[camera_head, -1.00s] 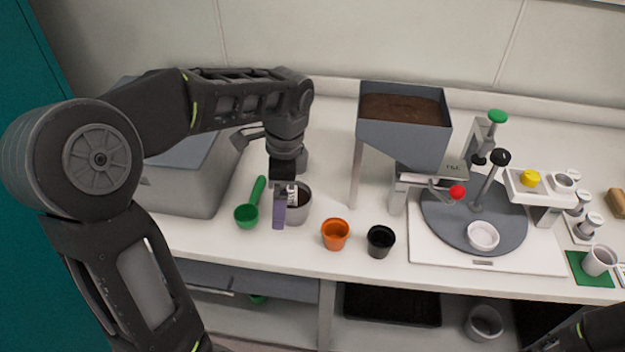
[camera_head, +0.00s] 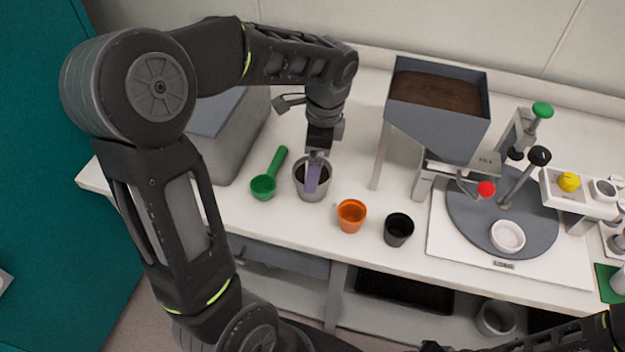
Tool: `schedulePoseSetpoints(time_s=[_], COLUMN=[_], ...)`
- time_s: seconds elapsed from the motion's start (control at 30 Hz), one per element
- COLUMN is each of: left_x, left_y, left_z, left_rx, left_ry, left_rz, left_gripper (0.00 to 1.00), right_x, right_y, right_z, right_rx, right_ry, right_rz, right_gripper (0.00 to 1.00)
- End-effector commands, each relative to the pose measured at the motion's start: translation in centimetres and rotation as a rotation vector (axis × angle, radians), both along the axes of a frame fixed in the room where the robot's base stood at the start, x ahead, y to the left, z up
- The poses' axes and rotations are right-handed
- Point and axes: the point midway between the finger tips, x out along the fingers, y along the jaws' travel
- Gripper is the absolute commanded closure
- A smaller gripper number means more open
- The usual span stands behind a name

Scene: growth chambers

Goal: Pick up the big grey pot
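A grey pot (camera_head: 302,190) stands upright on the counter, with a dark inside. My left gripper (camera_head: 315,172) points down at it from above. One purple finger pad shows in front of the pot's opening. The other finger is not clear, so I cannot tell whether the gripper is closed on the rim or apart from it. Another grey pot (camera_head: 487,322) stands on the shelf below the counter. Part of my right arm shows at the bottom right; its gripper is out of view.
A green scoop (camera_head: 264,187) lies left of the pot. An orange pot (camera_head: 351,216) and a black pot (camera_head: 398,230) stand to its right. A soil hopper (camera_head: 436,122) on legs rises behind them. A grey box (camera_head: 240,140) is at the left.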

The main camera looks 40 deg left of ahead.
Motion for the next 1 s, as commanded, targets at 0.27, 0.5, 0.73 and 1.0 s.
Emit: schedulePoseSetpoints(time_s=[0.27,0.5,0.73,1.0], left_x=[0.0,-0.2,-0.2,-0.2], left_y=[0.0,0.1,0.2,0.3], left_z=[-0.2,-3.0,-5.2,-5.2], left_rx=[0.000,0.000,-0.001,0.000], left_ry=[0.001,0.006,0.001,0.000], left_rz=[0.000,0.001,0.000,0.000], left_gripper=[0.00,0.00,0.00,0.00], right_x=[0.0,-0.1,-0.2,-0.2], right_y=[0.0,-0.1,-0.1,-0.1], right_z=[0.1,1.1,1.1,1.0], right_rx=[0.000,-0.002,-0.003,-0.003], right_ry=[0.000,0.004,0.005,0.005], right_rz=[0.000,-0.001,-0.001,-0.001], right_gripper=[0.70,0.70,0.70,0.70])
